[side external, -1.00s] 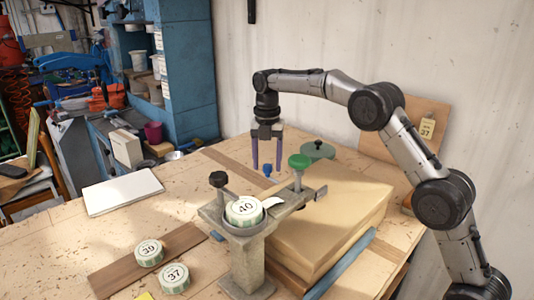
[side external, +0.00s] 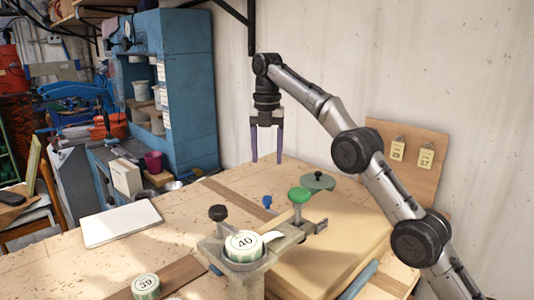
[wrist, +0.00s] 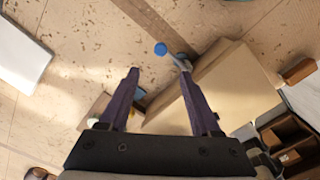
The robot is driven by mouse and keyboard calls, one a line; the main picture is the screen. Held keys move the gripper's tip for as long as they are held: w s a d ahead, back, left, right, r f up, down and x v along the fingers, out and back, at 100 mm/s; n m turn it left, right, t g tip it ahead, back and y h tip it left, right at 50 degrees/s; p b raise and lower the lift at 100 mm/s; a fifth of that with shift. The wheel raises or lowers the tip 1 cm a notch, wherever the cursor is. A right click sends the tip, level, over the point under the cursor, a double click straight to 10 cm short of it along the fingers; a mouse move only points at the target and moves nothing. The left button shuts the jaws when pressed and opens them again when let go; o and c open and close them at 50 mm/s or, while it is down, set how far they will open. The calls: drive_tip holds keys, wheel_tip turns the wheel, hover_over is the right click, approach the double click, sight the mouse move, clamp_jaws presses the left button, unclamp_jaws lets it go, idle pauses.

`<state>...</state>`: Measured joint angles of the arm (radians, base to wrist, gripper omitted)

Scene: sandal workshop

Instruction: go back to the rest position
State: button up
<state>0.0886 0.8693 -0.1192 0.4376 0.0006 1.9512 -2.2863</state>
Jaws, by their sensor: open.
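My gripper (side external: 267,160) is open and empty, its two purple fingers pointing down, above the workbench (side external: 190,222) in the side view. In the wrist view, my gripper (wrist: 160,85) has its fingers apart with bare bench and a box edge beyond. A round tape roll marked 40 (side external: 244,246) sits in the holder of a metal stand (side external: 238,280) in front of my gripper. The green knob (side external: 300,195) of a clamp stands beside it. I see no marker for the rest position.
A roll marked 39 (side external: 146,287) lies at the front left. A cardboard box (side external: 345,240) stands right of the metal stand. A white pad (side external: 121,223) lies on the left. A board with number tags (side external: 408,160) leans on the wall. A blue cabinet (side external: 185,85) stands behind.

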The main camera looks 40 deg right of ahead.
idle(0.5)
drive_tip(key=s+a+r+t, duration=0.2)
drive_tip(key=s+a+r, duration=0.1)
drive_tip(key=s+r, duration=1.1)
drive_tip(key=s+r+m+t, duration=0.1)
drive_tip(key=s+m, duration=0.3)
drive_tip(key=s, duration=0.3)
drive_tip(key=s+a+f+m+t, duration=0.2)
drive_tip(key=s+f+m, duration=0.6)
drive_tip(key=s, duration=0.5)
drive_tip(key=s+f+m, duration=0.4)
drive_tip(key=f+m, duration=0.9)
drive_tip(key=f, duration=0.1)
drive_tip(key=shift+f+t, duration=0.3)
drive_tip(key=shift+f, duration=0.1)
